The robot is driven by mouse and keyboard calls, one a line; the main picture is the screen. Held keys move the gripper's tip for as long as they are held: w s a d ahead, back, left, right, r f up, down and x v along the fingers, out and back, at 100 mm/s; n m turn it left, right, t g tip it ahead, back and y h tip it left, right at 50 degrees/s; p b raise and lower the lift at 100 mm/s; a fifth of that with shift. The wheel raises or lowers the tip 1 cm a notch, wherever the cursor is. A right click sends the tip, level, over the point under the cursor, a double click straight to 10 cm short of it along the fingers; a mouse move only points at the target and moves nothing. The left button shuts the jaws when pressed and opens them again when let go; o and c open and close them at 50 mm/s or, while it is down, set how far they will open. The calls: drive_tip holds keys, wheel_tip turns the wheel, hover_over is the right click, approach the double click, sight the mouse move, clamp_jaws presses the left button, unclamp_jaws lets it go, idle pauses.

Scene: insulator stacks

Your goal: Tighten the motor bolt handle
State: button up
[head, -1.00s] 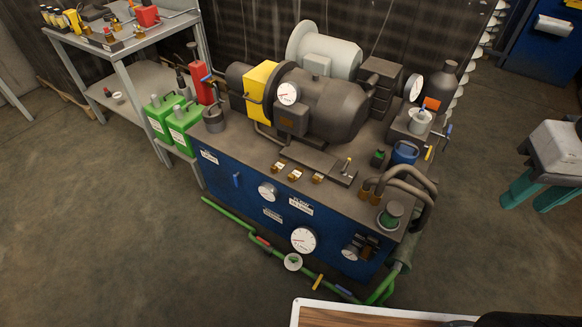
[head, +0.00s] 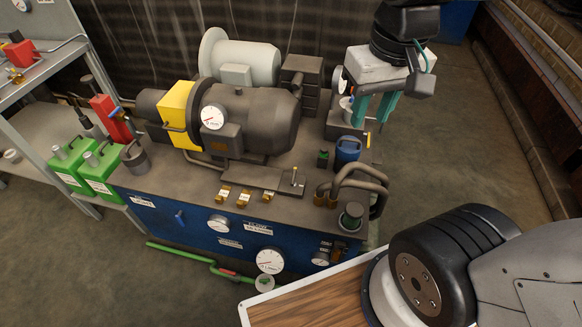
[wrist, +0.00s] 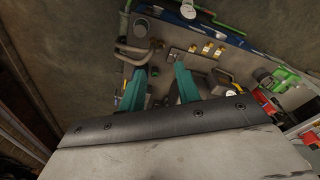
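The dark motor (head: 265,120) lies on top of the blue bench, with a round gauge and a yellow guard (head: 178,115) at its left. My gripper (head: 370,118) hangs over the bench's right end, right of the motor. Its two teal fingers point down, apart and empty. The wrist view also shows the parted fingers (wrist: 160,88) above the bench top, with nothing between them gripped.
Bent dark pipes (head: 355,180) rise at the bench's front right corner, near a blue canister (head: 347,150). Brass fittings (head: 243,198) sit along the front edge. Green cans (head: 98,172) and a grey shelf (head: 40,65) stand at the left.

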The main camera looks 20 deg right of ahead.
drive_tip(key=w+f+m, duration=0.2)
drive_tip(key=w+f, duration=0.5)
drive_tip(key=w, duration=0.5)
drive_tip(key=m+g, duration=0.1)
drive_tip(key=m, duration=0.1)
hover_over(294, 175)
drive_tip(key=s, duration=0.1)
wheel_tip(294, 175, down, 22)
drive_tip(key=shift+m, duration=0.7)
drive_tip(key=f, duration=1)
drive_tip(key=w+f, duration=0.1)
drive_tip(key=f, duration=0.4)
drive_tip(key=shift+f, duration=0.35)
clamp_jaws()
